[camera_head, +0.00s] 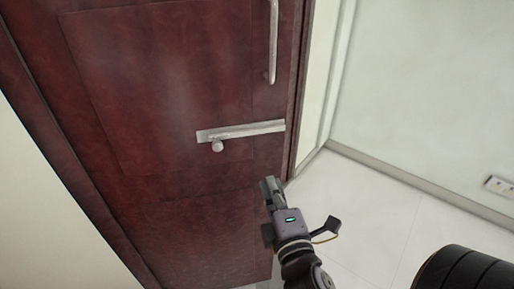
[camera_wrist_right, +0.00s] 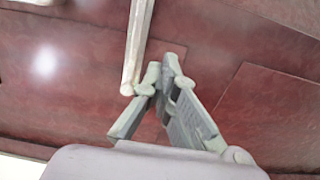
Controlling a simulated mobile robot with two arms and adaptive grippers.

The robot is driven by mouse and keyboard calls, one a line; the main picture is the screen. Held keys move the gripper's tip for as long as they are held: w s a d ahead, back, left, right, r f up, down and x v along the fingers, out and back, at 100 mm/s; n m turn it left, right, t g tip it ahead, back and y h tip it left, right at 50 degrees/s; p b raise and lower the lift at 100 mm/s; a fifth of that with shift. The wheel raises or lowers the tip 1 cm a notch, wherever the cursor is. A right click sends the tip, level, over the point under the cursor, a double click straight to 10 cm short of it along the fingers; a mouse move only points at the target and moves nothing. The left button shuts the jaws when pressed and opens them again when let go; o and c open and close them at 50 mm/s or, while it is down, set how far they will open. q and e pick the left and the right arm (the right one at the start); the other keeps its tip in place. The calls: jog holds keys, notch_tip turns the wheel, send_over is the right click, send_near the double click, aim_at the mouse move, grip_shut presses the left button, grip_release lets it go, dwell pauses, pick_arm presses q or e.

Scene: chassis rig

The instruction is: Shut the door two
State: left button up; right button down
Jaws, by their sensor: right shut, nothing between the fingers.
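The dark red door (camera_head: 140,100) fills the left and middle of the head view. It carries a silver bar handle (camera_head: 273,45) at the upper right, and a horizontal metal latch plate with a round knob (camera_head: 217,146) below it. My right gripper (camera_head: 270,184) is shut and empty, below and right of the latch, in front of the door's lower right edge. In the right wrist view the shut fingers (camera_wrist_right: 170,62) show against the red door surface (camera_wrist_right: 60,60), with a pale bar (camera_wrist_right: 138,45) just beside the fingertips. Contact cannot be told. My left gripper is out of view.
A pale wall (camera_head: 430,90) with a baseboard and a wall socket (camera_head: 499,187) stands on the right. Light floor tiles (camera_head: 370,220) lie clear right of the door. Another pale wall (camera_head: 40,200) is at the lower left.

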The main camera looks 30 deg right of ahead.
jog(key=p, duration=0.1)
send_near(254, 141)
jog(key=x, duration=0.7)
jog(key=shift+d, duration=0.1)
jog(key=shift+w, duration=0.1)
